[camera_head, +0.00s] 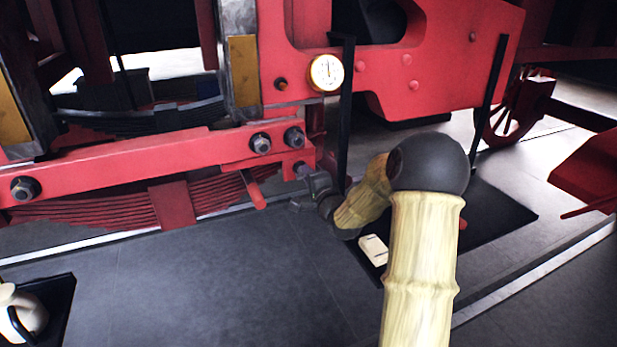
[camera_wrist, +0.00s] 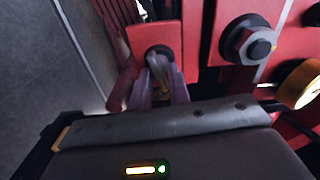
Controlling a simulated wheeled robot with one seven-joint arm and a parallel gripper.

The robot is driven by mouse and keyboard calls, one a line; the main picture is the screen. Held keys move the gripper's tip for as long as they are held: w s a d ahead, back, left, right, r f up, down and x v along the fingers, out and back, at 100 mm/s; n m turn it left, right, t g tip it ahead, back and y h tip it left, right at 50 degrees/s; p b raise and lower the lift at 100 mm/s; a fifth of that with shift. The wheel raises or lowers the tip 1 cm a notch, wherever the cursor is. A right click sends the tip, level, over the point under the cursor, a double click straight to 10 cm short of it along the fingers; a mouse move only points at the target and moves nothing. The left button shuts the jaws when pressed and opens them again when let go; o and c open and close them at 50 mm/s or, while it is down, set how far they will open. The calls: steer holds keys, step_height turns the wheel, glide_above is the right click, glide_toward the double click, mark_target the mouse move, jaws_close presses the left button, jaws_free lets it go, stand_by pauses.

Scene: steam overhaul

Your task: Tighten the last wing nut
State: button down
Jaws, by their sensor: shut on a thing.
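My gripper (camera_head: 309,181) reaches the right end of the lower red beam (camera_head: 150,155), below two large hex nuts. In the wrist view its fingers (camera_wrist: 158,84) are closed around a small pale metal piece, which looks like the wing nut (camera_wrist: 156,65). It sits in front of a dark round stud end on a red block (camera_wrist: 150,36). The fingers hide most of the wing nut, and in the head view I cannot make out its wings. How far it is turned does not show.
A hex nut (camera_wrist: 248,38) is close to the right of the gripper in the wrist view. A round gauge (camera_head: 326,72) is on the red frame above. A tray (camera_head: 55,300) with a pale jug is at the lower left.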

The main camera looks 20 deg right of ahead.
stand_by(0.5)
steer(key=c, duration=1.6)
jaws_free()
steer(key=shift+o, duration=0.2)
steer(key=s+b, duration=0.2)
steer(key=s, duration=1.5)
steer(key=shift+s+d, duration=0.2)
